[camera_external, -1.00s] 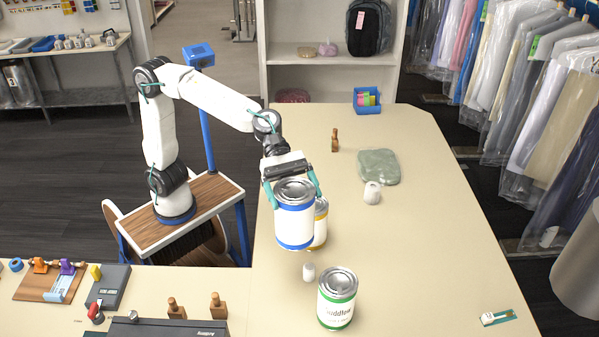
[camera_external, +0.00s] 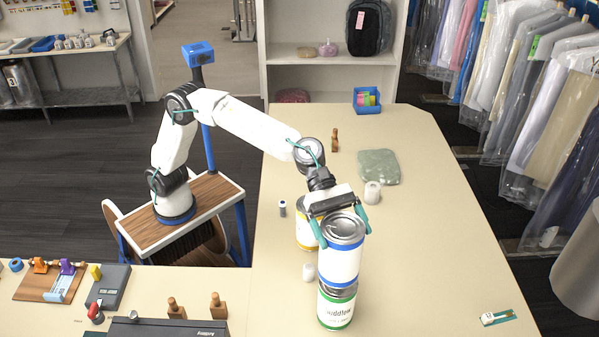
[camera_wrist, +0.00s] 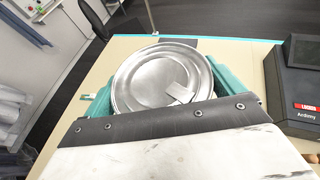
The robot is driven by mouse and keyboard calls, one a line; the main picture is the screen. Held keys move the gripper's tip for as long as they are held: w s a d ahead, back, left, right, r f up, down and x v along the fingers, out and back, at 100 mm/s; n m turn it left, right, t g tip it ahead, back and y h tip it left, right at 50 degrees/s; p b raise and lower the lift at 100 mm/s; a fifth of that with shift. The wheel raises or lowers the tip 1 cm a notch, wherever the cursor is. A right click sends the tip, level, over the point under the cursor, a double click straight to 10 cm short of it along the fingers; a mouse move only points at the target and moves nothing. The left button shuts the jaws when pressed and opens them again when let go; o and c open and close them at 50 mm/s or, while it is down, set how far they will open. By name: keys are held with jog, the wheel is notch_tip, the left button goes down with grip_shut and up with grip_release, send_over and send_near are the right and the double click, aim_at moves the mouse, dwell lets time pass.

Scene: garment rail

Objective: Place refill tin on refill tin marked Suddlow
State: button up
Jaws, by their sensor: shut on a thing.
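My gripper (camera_external: 339,222) is shut on a white refill tin with blue bands (camera_external: 341,262), held upright; its silver lid (camera_wrist: 160,78) fills the middle of the wrist view between the teal fingers. The refill tin marked Suddlow (camera_external: 336,311), white with green bands, stands on the counter right below it. The held tin overlaps the Suddlow tin's top in the external view. I cannot tell whether the two touch or a small gap is left. The Suddlow tin is hidden in the wrist view.
A yellow-banded tin (camera_external: 306,235) stands just behind the held tin. A white roll (camera_external: 372,192) and a grey-green pad (camera_external: 378,167) lie farther back. The counter's right side is mostly clear.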

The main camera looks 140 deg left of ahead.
aim_at(352, 261)
jog(key=shift+w, duration=0.35)
jog(key=shift+f, duration=1.75)
jog(key=o, duration=1.7)
jog(key=shift+f, duration=0.15)
jog(key=shift+s, duration=0.1)
jog(key=shift+s+a+r, duration=0.1)
jog(key=shift+s+r, duration=0.05)
jog(key=shift+r, duration=0.1)
jog(key=v, duration=1.1)
jog(key=shift+s+a, duration=0.1)
jog(key=shift+s, duration=0.15)
jog(key=shift+s, duration=0.1)
